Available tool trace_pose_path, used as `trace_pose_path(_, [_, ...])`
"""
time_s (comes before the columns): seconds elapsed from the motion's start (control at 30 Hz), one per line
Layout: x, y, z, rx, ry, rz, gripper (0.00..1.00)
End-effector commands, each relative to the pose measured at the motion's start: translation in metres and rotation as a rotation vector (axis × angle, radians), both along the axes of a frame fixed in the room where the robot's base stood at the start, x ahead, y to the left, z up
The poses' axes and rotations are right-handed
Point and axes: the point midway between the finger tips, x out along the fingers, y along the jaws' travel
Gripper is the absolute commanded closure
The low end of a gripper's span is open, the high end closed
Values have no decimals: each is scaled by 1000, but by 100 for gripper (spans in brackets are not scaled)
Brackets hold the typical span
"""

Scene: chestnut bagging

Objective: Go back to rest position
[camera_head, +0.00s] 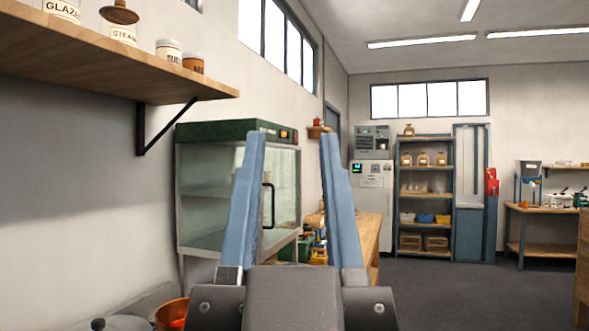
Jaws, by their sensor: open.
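My gripper (289,145) is raised in the middle of the view, with its two blue fingers pointing up and spread apart. Nothing is between the fingers. Behind them stands a green-topped glass cabinet (205,180), which the left finger partly covers. The gripper touches nothing that I can see.
A wooden shelf (90,60) with labelled jars (122,33) juts from the left wall. An orange bowl (171,313) sits low at the left. A wooden table (370,235) lies behind the right finger. A blue rack (425,195) stands at the back. The grey floor (470,290) at right is clear.

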Motion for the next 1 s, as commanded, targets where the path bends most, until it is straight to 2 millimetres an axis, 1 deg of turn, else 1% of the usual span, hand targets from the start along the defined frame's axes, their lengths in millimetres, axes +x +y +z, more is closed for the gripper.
trace_pose_path(0.1, [-4, -2, 4, -21, -12, -22, 54])
trace_pose_path(0.33, [-3, -2, 3, -19, -10, -20, 54])
trace_pose_path(0.47, [-3, -1, 14, -19, -9, -20, 54])
trace_pose_path(0.57, [-3, -1, 32, -19, -9, -20, 54])
trace_pose_path(0.67, [-3, -1, 58, -19, -9, -20, 54])
trace_pose_path(0.8, [-3, -1, 98, -18, -9, -19, 54])
trace_pose_path(0.9, [-3, -1, 120, -19, -9, -18, 54])
trace_pose_path(1.0, [-3, -1, 130, -19, -9, -18, 54])
